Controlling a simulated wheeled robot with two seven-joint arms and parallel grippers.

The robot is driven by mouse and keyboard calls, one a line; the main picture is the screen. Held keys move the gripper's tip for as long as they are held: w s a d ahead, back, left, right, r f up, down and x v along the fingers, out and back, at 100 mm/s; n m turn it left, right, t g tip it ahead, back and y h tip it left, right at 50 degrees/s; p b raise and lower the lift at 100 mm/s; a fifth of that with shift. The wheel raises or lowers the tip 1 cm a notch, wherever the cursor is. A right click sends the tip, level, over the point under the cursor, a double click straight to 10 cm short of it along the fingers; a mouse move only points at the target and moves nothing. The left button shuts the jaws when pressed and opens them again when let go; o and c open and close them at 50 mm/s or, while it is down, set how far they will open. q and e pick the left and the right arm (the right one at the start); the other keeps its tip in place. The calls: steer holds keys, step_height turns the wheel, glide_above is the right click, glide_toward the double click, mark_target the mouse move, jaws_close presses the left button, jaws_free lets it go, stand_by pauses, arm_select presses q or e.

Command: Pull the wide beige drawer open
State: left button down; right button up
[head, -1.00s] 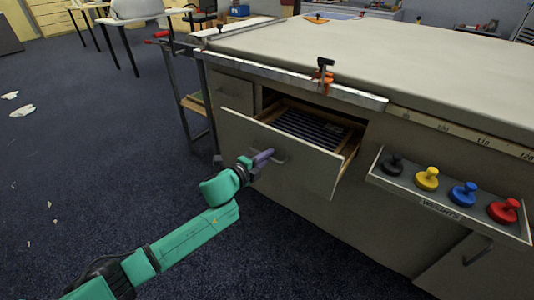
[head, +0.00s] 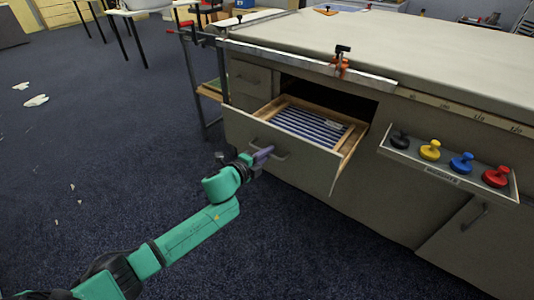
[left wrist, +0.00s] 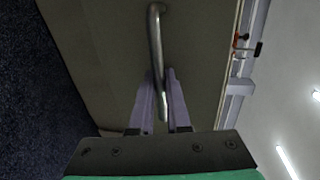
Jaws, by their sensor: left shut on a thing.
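The wide beige drawer (head: 290,157) stands pulled out from the front of the long table. Inside it lies a wooden-framed tray with blue and white stripes (head: 310,128). My left gripper (head: 262,155) is at the drawer front, shut on its metal bar handle (head: 281,154). In the left wrist view the handle (left wrist: 155,40) runs down between the two purple fingers of my left gripper (left wrist: 163,105). My right gripper is in neither view.
A shelf of weights with black, yellow, blue and red knobs (head: 461,163) sticks out right of the drawer. A clamp (head: 341,62) sits on the table's metal edge rail. The blue carpet (head: 90,160) in front is mostly clear, with a few white scraps.

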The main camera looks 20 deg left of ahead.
arm_select(q)
steer(key=c, duration=1.2)
jaws_free()
steer(key=shift+o, duration=0.2)
steer(key=shift+s+a, duration=0.1)
steer(key=shift+s, duration=0.1)
steer(key=p+v, duration=0.1)
steer(key=v, duration=1.3)
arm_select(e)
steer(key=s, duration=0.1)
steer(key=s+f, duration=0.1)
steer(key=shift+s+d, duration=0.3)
